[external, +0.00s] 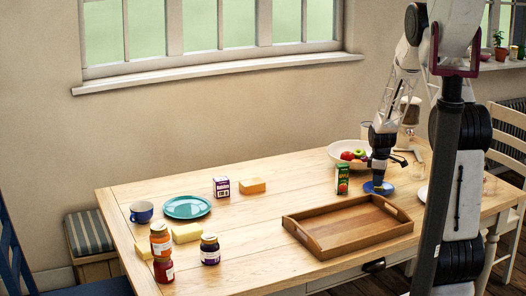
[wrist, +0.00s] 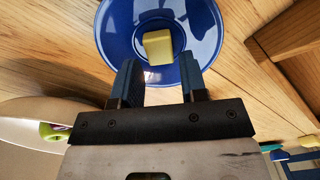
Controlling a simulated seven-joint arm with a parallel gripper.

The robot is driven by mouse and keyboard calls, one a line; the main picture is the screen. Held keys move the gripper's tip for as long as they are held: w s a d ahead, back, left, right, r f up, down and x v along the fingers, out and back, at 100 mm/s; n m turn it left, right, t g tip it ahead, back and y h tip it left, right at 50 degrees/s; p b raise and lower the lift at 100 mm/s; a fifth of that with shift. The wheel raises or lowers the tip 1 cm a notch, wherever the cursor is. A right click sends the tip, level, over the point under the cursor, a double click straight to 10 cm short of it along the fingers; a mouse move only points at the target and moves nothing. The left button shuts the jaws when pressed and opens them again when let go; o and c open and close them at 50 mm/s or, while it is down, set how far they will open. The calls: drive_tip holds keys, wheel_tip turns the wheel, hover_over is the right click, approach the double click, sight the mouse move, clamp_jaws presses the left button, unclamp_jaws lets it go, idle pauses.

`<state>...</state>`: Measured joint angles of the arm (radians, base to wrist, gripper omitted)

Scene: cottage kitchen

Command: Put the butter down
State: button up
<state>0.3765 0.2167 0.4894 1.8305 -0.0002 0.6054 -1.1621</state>
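A small yellow block, which looks like the butter (wrist: 158,47), lies in a blue bowl (wrist: 112,32). In the external view the blue bowl (external: 388,188) stands on the table behind the wooden tray, and my gripper (external: 378,182) points down over it. In the wrist view my gripper (wrist: 162,72) has its two fingers apart with a clear gap between them. The yellow block shows just beyond the fingertips, inside the bowl. No finger visibly grips it. My gripper partly hides the block in the external view.
A wooden tray (external: 327,238) stands in front of the bowl. A green carton (external: 342,180) and a fruit bowl (external: 337,152) are close to my gripper. Several jars, yellow blocks (external: 187,233), a teal plate (external: 186,207) and a cup (external: 141,211) stand at the left.

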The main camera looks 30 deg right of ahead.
wheel_tip(320, 180, up, 10)
idle(0.5)
idle(0.3)
drive_tip(key=s+a+r+m+t, duration=0.1)
drive_tip(key=s+a+r+m, duration=0.3)
drive_tip(key=s+a+r, duration=1.2)
drive_tip(key=s+a+r+m, duration=0.1)
drive_tip(key=s+a+r, duration=0.1)
drive_tip(key=s, duration=0.5)
drive_tip(key=s+a+r+m+t, duration=0.1)
drive_tip(key=s+a+r+m, duration=0.1)
drive_tip(key=s+a, duration=0.2)
drive_tip(key=s+a+r+m, duration=0.2)
drive_tip(key=s+a, duration=0.2)
drive_tip(key=s, duration=0.7)
drive_tip(key=shift+t, duration=0.3)
